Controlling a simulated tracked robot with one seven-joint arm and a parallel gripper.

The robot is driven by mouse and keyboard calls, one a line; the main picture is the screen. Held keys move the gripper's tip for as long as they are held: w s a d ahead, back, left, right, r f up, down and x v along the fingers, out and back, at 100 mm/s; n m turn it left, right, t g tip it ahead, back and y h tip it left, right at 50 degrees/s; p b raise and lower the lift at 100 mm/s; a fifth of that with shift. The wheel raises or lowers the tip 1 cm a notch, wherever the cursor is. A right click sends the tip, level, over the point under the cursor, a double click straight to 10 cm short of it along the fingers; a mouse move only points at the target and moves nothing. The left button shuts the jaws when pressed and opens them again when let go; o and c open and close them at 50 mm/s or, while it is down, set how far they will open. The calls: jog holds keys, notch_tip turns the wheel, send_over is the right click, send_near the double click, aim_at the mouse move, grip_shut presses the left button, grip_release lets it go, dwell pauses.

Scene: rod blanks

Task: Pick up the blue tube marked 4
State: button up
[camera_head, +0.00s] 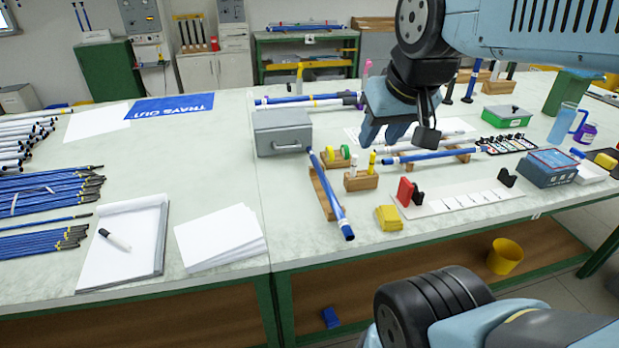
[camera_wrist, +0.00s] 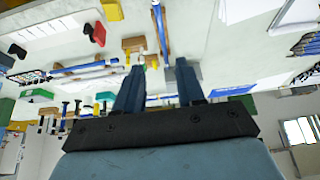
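A blue tube (camera_head: 332,195) rests on a wooden stand near the table's front edge, pointing toward me. Another blue tube (camera_head: 430,157) lies crosswise on wooden supports to the right. Blue and white tubes (camera_head: 303,99) lie farther back. No number can be read on any tube. In the wrist view, one blue tube (camera_wrist: 161,32) is on its stand beyond the fingertips, and another (camera_wrist: 82,67) lies at the left. My gripper (camera_head: 385,132) is above the table, apart from the tubes. In the wrist view its two fingers (camera_wrist: 158,78) are spread with nothing held between them.
A grey metal box (camera_head: 283,132) stands left of the gripper. A wooden block with small pegs (camera_head: 361,180), a yellow block (camera_head: 389,217) and a red clip (camera_head: 405,191) are near the tubes. Papers (camera_head: 220,238) and many rods (camera_head: 45,192) lie at the left.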

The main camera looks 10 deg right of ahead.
jog(key=shift+d, duration=0.3)
